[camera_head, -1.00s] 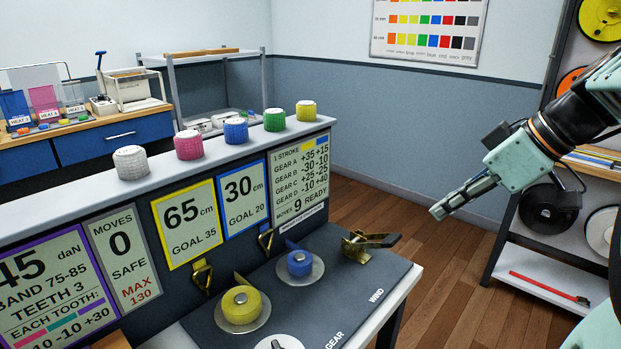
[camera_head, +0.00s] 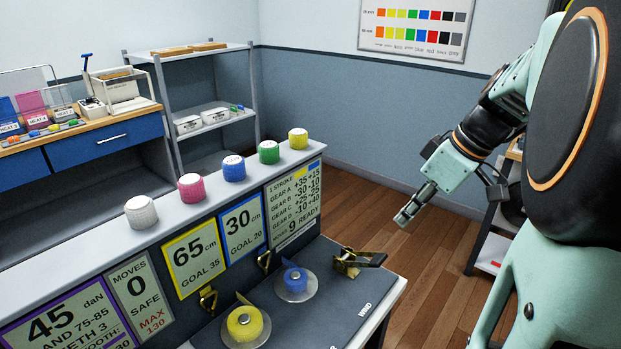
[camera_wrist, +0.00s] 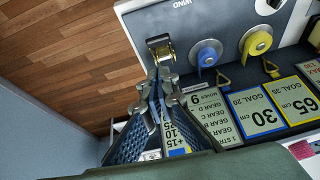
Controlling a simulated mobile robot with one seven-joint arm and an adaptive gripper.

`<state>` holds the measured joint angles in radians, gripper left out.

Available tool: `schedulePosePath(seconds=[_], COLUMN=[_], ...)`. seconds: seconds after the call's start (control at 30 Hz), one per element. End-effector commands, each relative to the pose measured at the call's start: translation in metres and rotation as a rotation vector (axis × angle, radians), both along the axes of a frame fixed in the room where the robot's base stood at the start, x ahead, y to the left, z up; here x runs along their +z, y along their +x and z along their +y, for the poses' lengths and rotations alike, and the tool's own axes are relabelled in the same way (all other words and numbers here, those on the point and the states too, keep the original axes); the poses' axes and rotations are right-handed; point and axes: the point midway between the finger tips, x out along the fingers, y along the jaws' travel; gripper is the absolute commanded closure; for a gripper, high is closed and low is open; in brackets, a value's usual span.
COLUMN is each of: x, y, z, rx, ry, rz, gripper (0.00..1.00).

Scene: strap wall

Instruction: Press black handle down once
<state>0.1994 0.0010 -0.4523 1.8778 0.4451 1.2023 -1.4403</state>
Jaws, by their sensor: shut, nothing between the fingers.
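The black handle (camera_head: 370,259) belongs to a brass ratchet (camera_head: 346,262) at the far right end of the dark panel. It lies low, pointing right. In the wrist view, the brass ratchet (camera_wrist: 163,52) is just beyond my fingertips, with the dark handle (camera_wrist: 157,40) at its far side. My gripper (camera_head: 403,219) is shut and empty, up and to the right of the handle in the head view, apart from it. In the wrist view, my gripper (camera_wrist: 168,77) has its fingertips together and overlaps the view toward the ratchet; the exact gap cannot be told.
A blue spool (camera_head: 295,280) and a yellow spool (camera_head: 244,324) sit left of the ratchet on the panel (camera_head: 330,305). Behind them stands a sign wall (camera_head: 160,222) topped with coloured knobs. Open wooden floor (camera_head: 425,262) lies to the right.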

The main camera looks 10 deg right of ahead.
Motion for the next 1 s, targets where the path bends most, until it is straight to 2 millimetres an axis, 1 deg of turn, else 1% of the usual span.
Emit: schedulePosePath(seconds=[0.03,0.3,0.6,1.0], x=[0.013,0.028,0.031,0.029], y=[0.002,0.012,0.017,0.017], z=[0.003,0.013,0.019,0.019], rx=[0.004,0.012,0.021,0.02], ry=[-0.01,-0.07,-0.11,-0.113], rz=[0.015,0.074,0.102,0.104], gripper=[1.0,1.0,1.0,1.0])
